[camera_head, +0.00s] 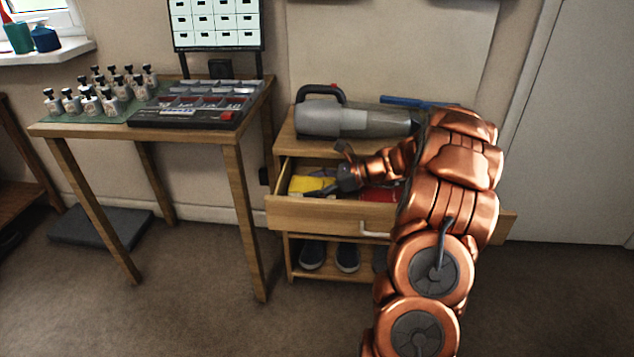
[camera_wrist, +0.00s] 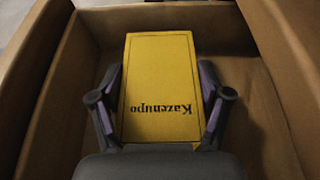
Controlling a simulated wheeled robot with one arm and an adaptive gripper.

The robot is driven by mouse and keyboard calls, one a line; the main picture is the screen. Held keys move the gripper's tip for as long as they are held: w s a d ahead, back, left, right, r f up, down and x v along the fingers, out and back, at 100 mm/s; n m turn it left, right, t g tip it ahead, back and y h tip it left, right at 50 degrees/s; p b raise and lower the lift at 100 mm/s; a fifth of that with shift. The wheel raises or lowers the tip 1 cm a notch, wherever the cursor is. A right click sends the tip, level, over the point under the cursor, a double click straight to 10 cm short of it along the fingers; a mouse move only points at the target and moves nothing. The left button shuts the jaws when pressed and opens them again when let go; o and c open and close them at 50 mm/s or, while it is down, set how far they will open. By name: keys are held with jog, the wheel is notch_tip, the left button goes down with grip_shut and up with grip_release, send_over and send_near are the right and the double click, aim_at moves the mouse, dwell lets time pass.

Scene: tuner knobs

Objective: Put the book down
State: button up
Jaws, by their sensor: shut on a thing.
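A yellow book (camera_wrist: 160,80) with dark lettering that reads "Kazenupo" upside down lies between the fingers of my gripper (camera_wrist: 160,98) in the wrist view. The gripper is shut on the book, one finger at each side edge. In the head view the yellow book (camera_head: 312,185) shows inside the left part of an open wooden drawer (camera_head: 325,214), with my gripper (camera_head: 322,190) reaching down over it. The wrist view shows drawer walls (camera_wrist: 70,85) around the book. I cannot tell whether the book touches the drawer floor.
A red item (camera_head: 380,194) lies right of the book in the drawer. A grey handheld vacuum (camera_head: 350,119) stands on the cabinet top, with a blue item (camera_head: 410,101) behind it. Shoes (camera_head: 347,256) sit on the shelf below. A table (camera_head: 180,133) with bottles and a tray stands left.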

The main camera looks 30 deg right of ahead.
aim_at(324, 185)
jog(key=o, duration=1.2)
jog(key=shift+o, duration=0.2)
jog(key=shift+r, duration=0.2)
jog(key=shift+d+r+b, duration=0.1)
jog(key=shift+r+b, duration=0.35)
jog(key=shift+r, duration=0.1)
jog(key=p+v, duration=0.2)
jog(key=v, duration=0.1)
jog(key=shift+r, duration=0.1)
jog(key=s+d+p, duration=0.2)
jog(key=s+d, duration=0.2)
jog(key=s+d+p, duration=0.2)
jog(key=s+d, duration=0.2)
jog(key=d, duration=0.1)
jog(key=shift+f, duration=0.2)
jog(key=shift+a, duration=0.1)
